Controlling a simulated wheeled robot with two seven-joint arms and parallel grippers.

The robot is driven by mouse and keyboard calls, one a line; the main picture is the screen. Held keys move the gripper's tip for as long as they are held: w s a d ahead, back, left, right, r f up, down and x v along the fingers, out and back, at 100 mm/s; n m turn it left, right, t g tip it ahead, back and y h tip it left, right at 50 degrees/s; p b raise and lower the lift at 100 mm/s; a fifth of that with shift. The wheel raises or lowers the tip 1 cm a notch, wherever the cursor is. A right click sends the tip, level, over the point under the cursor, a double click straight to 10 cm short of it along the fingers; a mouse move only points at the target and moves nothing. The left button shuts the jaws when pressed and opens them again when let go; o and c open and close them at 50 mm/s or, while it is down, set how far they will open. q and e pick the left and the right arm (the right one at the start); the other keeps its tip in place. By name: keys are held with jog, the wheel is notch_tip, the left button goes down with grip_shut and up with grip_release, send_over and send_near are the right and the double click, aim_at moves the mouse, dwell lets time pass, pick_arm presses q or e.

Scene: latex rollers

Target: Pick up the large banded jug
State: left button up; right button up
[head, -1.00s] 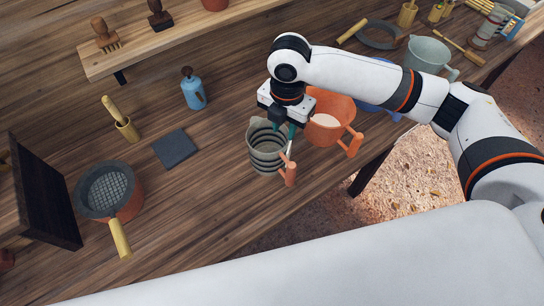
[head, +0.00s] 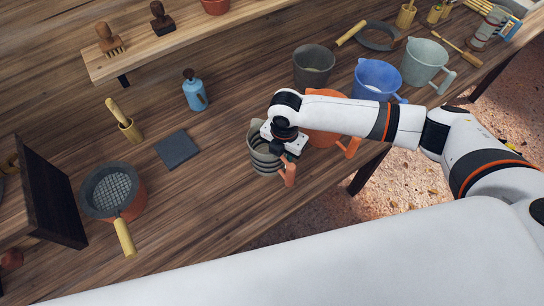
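The large banded jug (head: 263,162) stands upright on the wooden table, grey with dark bands and an orange handle (head: 290,174) toward the lower right. My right gripper (head: 291,153) is low over the jug's right side, by the top of the handle. The gripper's body covers part of the jug's rim and mouth. Its fingertips are too hidden to tell whether they touch the jug or are open or shut. My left gripper is not in view.
An orange jug (head: 322,138) stands close on the right, partly behind my arm. Dark (head: 314,66), blue (head: 378,80) and grey-green (head: 424,62) jugs stand farther back. A sieve pot (head: 115,192) and slate square (head: 177,149) lie left. The table's front edge is near.

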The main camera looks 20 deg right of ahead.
grip_shut()
jog(key=shift+s, duration=0.1)
dwell(1.3)
